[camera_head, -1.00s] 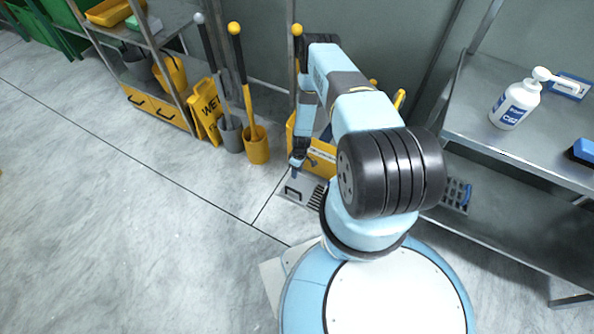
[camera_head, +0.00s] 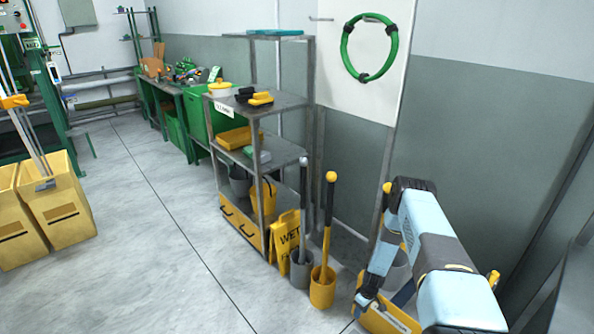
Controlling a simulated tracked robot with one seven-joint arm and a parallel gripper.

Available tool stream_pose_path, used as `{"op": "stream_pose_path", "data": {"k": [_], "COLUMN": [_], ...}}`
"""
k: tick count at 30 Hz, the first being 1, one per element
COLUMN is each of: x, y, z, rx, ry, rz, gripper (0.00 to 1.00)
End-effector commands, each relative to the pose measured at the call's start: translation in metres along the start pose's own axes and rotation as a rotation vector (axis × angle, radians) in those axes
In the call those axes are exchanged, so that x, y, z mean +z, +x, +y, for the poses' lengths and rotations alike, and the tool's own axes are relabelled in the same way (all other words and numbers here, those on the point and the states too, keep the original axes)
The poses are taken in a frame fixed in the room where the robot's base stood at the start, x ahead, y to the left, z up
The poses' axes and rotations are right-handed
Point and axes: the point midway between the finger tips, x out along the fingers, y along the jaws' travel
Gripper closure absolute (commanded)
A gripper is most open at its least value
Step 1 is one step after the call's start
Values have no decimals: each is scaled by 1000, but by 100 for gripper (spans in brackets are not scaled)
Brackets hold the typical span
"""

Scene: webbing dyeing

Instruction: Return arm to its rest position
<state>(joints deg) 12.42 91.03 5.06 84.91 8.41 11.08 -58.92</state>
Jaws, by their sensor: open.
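My light-blue and black arm (camera_head: 432,240) rises from the lower right corner of the head view and bends down at its dark elbow. My gripper (camera_head: 362,304) hangs at the arm's lower end, small and partly dark, near a yellow box (camera_head: 388,320) by the wall. It is open, and I see nothing held in it. The base of the arm is out of view.
A yellow brush holder (camera_head: 322,290), a grey one (camera_head: 301,270) and a yellow wet-floor sign (camera_head: 284,243) stand left of my gripper. A metal shelf (camera_head: 285,150) is behind them. A green hose ring (camera_head: 346,62) hangs on a board.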

Motion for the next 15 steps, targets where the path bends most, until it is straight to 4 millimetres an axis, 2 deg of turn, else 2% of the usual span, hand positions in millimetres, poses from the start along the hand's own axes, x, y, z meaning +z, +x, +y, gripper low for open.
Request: {"op": "stream_pose_path", "data": {"k": [1,7,15], "x": [-11,-41,-72], "y": [-23,-104,-212], "z": [6,22,28], "rx": [11,41,79], "ry": [3,30,69], "rz": [7,27,54], "gripper": [58,58,58]}}
